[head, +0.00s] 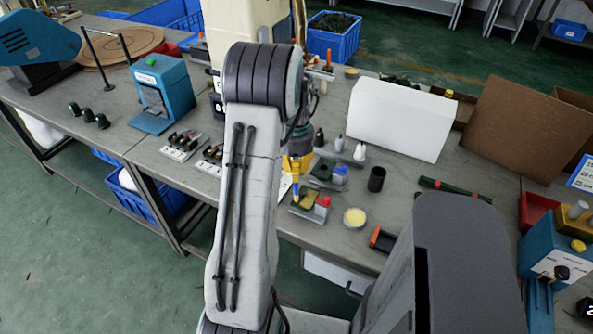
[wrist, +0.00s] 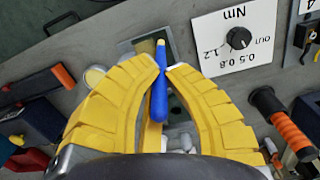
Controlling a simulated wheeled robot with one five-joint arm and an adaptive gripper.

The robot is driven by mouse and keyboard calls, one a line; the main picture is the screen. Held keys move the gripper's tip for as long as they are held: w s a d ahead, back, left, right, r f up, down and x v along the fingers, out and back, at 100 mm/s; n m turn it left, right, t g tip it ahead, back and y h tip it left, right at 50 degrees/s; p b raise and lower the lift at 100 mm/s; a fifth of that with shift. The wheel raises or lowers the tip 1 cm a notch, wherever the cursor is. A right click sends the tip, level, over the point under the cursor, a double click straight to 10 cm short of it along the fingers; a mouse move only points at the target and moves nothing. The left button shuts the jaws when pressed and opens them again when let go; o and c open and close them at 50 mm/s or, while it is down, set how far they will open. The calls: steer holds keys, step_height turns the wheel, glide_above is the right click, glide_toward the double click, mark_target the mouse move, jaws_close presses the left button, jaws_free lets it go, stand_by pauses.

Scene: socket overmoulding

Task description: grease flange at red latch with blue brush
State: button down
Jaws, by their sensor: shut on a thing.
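My gripper (head: 297,166) has yellow fingers, shut on the blue brush; it fills the lower wrist view (wrist: 164,69). The blue brush (wrist: 159,98) points away from the gripper, its pale tip uppermost in that view. In the head view the brush (head: 296,190) hangs tip-down over the near fixture with the red latch (head: 323,201). An olive flange part (head: 309,199) lies beside that latch, partly behind the brush. I cannot tell whether the tip touches it. The red latch does not show clearly in the wrist view.
A tin of pale yellow grease (head: 355,217) stands right of the red-latch fixture. A second fixture with a blue latch (head: 340,172) is just behind. A black cup (head: 376,179), small bottles (head: 339,144) and a white box (head: 402,117) stand farther right and back.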

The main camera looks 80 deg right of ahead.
steer(key=shift+d, duration=0.1)
steer(key=shift+s+d+p, duration=0.25)
steer(key=shift+d+p, duration=0.2)
steer(key=shift+d, duration=0.25)
steer(key=shift+a, duration=0.15)
steer(key=shift+w+a+b, duration=0.25)
steer(key=shift+a+b, duration=0.2)
steer(key=shift+a, duration=0.25)
steer(key=shift+d, duration=0.2)
steer(key=shift+s+d+p, duration=0.25)
steer(key=shift+d+p, duration=0.2)
steer(key=shift+d, duration=0.2)
steer(key=shift+a, duration=0.2)
